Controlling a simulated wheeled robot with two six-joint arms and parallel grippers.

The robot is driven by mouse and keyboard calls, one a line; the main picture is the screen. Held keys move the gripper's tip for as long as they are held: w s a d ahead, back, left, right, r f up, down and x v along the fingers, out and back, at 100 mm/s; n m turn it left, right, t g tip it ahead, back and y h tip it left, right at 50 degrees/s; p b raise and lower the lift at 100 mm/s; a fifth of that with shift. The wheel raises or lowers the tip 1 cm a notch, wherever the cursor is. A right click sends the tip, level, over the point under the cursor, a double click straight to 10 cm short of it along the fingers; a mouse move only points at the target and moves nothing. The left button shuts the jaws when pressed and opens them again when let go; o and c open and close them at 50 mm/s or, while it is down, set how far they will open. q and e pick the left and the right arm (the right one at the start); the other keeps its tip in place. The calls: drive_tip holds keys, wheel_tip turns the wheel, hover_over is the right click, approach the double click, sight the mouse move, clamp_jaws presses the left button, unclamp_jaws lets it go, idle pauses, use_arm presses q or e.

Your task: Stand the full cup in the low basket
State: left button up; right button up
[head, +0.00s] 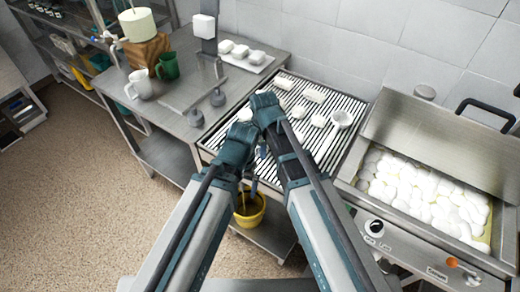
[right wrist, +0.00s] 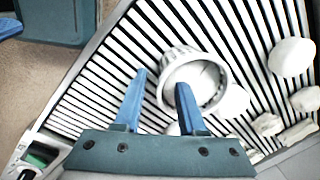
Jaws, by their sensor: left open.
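A white mug (head: 140,84) and a green mug (head: 168,66) stand upright on the steel table at the left; I cannot tell which is full. A pale, round, ribbed container (right wrist: 196,82) sits on the slatted rack in the right wrist view. My right gripper (right wrist: 161,78) is open, with its right finger overlapping the container's rim; I cannot tell whether they touch. In the head view its fingers are hidden. My left gripper (head: 257,168) is open, low beside the rack's front edge. No low basket can be clearly identified.
White lumps lie on the slatted rack (head: 222,137) beside a long-handled white utensil (head: 342,119). A steel basin (head: 410,125) of white pieces stands right. A yellow bucket (head: 250,215) is below the rack. Grey round weights (head: 218,97) stand on the table.

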drive_tip(key=shift+f, duration=0.65)
use_arm(q)
drive_tip(key=shift+f, duration=0.55)
use_arm(e)
drive_tip(key=shift+r, duration=0.1)
clamp_jaws()
use_arm(q)
drive_tip(key=shift+r, duration=0.15)
use_arm(e)
drive_tip(key=shift+r, duration=0.15)
